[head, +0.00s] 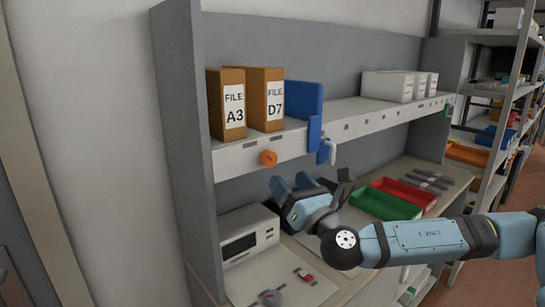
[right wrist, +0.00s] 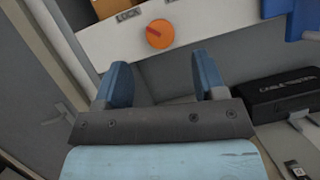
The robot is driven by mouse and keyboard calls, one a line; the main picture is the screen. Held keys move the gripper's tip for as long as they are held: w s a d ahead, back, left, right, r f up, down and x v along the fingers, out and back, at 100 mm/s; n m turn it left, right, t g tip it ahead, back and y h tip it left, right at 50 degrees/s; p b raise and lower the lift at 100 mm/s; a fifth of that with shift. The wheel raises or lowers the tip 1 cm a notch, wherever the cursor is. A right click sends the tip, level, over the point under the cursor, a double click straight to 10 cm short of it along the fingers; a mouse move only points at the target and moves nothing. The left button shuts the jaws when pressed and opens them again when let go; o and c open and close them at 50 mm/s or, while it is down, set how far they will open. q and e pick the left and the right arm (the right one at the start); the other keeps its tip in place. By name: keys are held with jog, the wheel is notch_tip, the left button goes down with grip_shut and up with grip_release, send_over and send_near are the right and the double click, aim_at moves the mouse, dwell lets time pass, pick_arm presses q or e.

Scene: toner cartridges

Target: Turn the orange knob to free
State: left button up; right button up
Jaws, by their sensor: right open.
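The orange knob (head: 268,158) is a round dial on the front face of the white shelf (head: 232,164). In the right wrist view the knob (right wrist: 160,34) carries a darker red pointer mark slanting to the upper left, toward the LOCK label (right wrist: 128,15). A second label to the right is cut off by the top edge and unreadable. My right gripper (head: 292,182) is below and to the right of the knob in the head view. In the right wrist view its blue fingers (right wrist: 164,72) are spread and empty, just below the knob and apart from it.
Brown file boxes (head: 265,98) stand on the shelf above. A blue bracket (head: 314,133) hangs on the shelf to the knob's right. Below are a grey device (head: 248,236), a green tray (head: 386,204) and a red tray (head: 405,193). A black case (right wrist: 280,98) shows right of the fingers.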

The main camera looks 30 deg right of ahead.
aim_at(272, 160)
jog(key=p+x, duration=0.1)
jog(key=x, duration=0.6)
jog(key=shift+w, duration=0.25)
jog(key=c, duration=0.9)
